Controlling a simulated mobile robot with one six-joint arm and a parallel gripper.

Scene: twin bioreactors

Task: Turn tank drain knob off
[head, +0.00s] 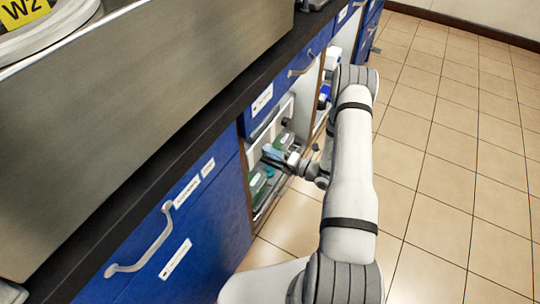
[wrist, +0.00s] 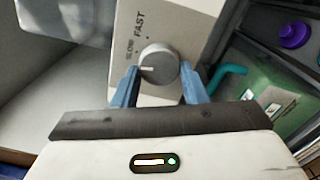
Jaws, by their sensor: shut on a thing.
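A round grey knob (wrist: 159,60) with a white pointer line sits on a pale panel (wrist: 183,22) in the wrist view. The pointer line points left, just below the SLOW mark. Any further marking there is hidden by the left finger. My gripper (wrist: 160,78) has its blue fingers on either side of the knob and is shut on it. In the head view, my gripper (head: 291,160) reaches into the open cabinet bay, and the knob is too hidden to make out.
A green bottle (wrist: 275,103) with a teal tube (wrist: 227,75) stands right of the panel in the wrist view. A purple cap (wrist: 294,36) is behind it. Blue cabinet fronts (head: 215,215) with handles flank the bay. The tiled floor (head: 445,190) at right is clear.

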